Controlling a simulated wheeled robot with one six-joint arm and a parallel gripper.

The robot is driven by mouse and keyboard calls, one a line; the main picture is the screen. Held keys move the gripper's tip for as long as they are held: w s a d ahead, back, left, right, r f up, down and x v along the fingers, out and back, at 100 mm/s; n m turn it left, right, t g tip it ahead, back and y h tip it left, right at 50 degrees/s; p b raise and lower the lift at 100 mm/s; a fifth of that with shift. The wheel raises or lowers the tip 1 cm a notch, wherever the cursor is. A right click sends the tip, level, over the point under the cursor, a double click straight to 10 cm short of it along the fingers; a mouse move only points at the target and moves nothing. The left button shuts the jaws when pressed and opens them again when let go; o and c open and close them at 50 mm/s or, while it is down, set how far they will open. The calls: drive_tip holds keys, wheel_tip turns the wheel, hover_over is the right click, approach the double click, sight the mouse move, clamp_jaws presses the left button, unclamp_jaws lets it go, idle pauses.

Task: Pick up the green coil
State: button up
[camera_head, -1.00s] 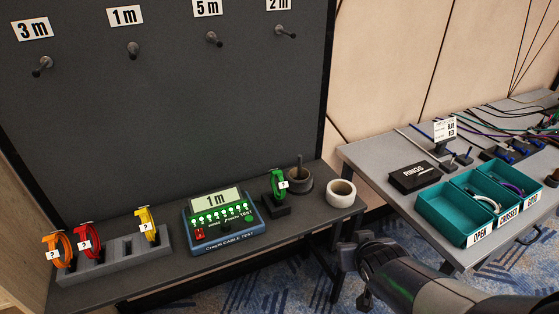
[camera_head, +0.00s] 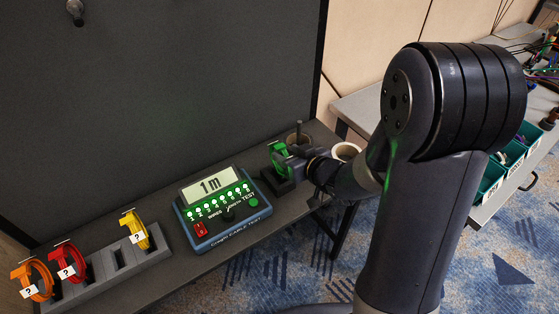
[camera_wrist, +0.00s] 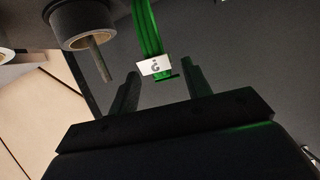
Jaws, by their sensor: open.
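The green coil (camera_head: 279,160) stands upright in a small dark holder (camera_head: 275,184) on the grey shelf, just right of the cable tester. My gripper (camera_head: 292,160) has come to it from the right and partly covers it in the head view. In the wrist view the green coil (camera_wrist: 149,35) with its white "?" tag (camera_wrist: 155,67) shows ahead of and between the two fingertips (camera_wrist: 163,82). The fingers are apart and the gap between them looks empty. I cannot tell how deep the coil sits between them.
The cable tester (camera_head: 222,207) reads "1 m". Orange (camera_head: 33,280), red (camera_head: 71,264) and yellow (camera_head: 134,229) coils stand in a grey rack (camera_head: 113,262) at left. A dark cup with a rod (camera_head: 299,139) and a white roll (camera_head: 346,151) are close behind my gripper.

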sight(278, 171)
drive_tip(key=shift+x, duration=2.9)
drive_tip(key=shift+c, duration=0.3)
clamp_jaws()
